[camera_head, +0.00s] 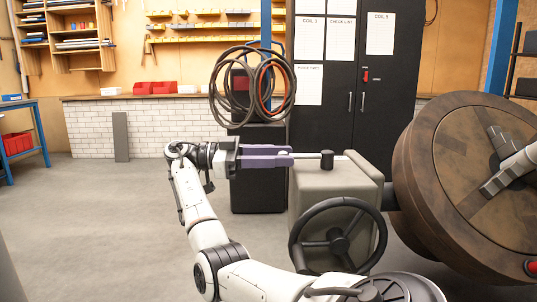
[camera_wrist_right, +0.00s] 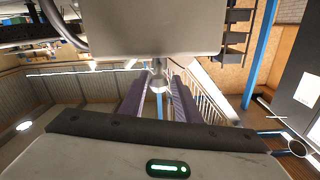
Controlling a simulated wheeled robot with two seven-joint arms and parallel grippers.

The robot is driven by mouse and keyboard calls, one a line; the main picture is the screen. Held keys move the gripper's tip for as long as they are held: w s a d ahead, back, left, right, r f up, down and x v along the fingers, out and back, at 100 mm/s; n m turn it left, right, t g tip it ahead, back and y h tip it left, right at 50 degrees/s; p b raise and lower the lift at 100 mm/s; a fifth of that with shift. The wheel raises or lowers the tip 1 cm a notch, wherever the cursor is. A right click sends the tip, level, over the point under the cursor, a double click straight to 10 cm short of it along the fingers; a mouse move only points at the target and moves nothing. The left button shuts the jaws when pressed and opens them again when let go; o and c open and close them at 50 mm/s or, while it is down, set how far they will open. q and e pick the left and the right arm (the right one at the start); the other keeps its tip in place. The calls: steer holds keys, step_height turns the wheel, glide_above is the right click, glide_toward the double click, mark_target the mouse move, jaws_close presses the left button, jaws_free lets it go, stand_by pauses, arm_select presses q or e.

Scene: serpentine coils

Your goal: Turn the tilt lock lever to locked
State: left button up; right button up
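The tilt lock lever (camera_head: 308,156) is a thin pale rod running level to the left from a black hub (camera_head: 327,159) on top of a grey-beige housing (camera_head: 325,181). In the right wrist view, the lever's rounded end (camera_wrist_right: 158,78) sits between the fingertips, below the housing (camera_wrist_right: 150,25). The fingers look apart, with a small gap on either side; contact is not clear.
A black handwheel (camera_head: 338,235) is on the housing's front. A large brown drum (camera_head: 425,170) stands close on the right. A black pedestal (camera_head: 257,190) with hanging coils (camera_head: 218,95) and black cabinets (camera_head: 385,100) are behind. The floor at left is clear.

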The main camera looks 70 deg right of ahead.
arm_select(q)
steer(key=shift+s+d, duration=0.1)
arm_select(e)
steer(key=v, duration=0.3)
steer(key=shift+w, duration=0.2)
stand_by(0.3)
